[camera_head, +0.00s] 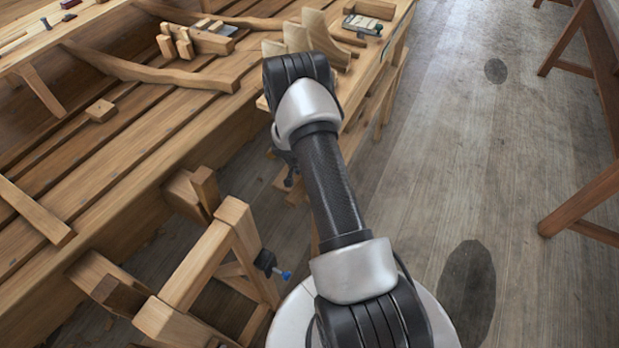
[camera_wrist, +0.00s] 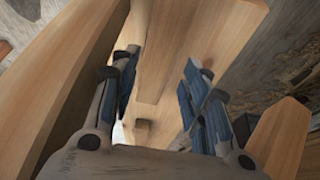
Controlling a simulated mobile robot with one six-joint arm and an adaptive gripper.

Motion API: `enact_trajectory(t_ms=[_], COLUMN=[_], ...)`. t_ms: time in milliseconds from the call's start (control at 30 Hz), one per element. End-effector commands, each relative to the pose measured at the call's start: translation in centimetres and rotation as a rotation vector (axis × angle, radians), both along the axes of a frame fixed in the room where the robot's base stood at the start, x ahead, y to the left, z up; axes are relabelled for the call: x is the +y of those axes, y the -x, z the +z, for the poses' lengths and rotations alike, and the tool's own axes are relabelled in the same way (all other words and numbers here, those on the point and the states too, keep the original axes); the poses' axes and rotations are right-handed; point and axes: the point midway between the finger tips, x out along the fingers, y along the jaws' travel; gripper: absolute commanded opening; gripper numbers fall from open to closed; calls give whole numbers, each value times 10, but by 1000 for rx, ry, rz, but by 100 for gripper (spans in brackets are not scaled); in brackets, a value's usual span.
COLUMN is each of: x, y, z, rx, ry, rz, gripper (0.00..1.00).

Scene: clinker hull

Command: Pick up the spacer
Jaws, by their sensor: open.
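My gripper (camera_wrist: 160,70) is open in the wrist view, its two blue-padded fingers apart. A pale, flat wooden piece (camera_wrist: 160,55) shows between and beyond the fingers; I cannot tell whether it touches them. No piece is clearly marked as the spacer. In the head view, a small wooden block (camera_head: 100,110) lies alone on the hull planks at left. My arm hides most of my gripper in the head view.
The planked hull (camera_head: 130,150) fills the left. Curved wooden pieces (camera_head: 312,38) stand on the bench behind my arm. A wooden frame with a clamp (camera_head: 266,262) stands at lower left, close to my base. The floor (camera_head: 470,150) at right is mostly clear, with trestle legs at the edge.

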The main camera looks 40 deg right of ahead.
Motion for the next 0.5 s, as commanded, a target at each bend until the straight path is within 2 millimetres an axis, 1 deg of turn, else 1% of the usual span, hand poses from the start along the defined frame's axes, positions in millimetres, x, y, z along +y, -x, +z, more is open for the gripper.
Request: enact_trajectory(t_ms=[33,200,333,500], x=[-3,-13,-17,-17], y=[0,-3,-5,-5], z=[-10,-37,-46,-46], rx=[2,1,0,1], ry=[-2,-1,-1,-1], rz=[-3,-3,-2,-1], gripper=[42,42,42,42])
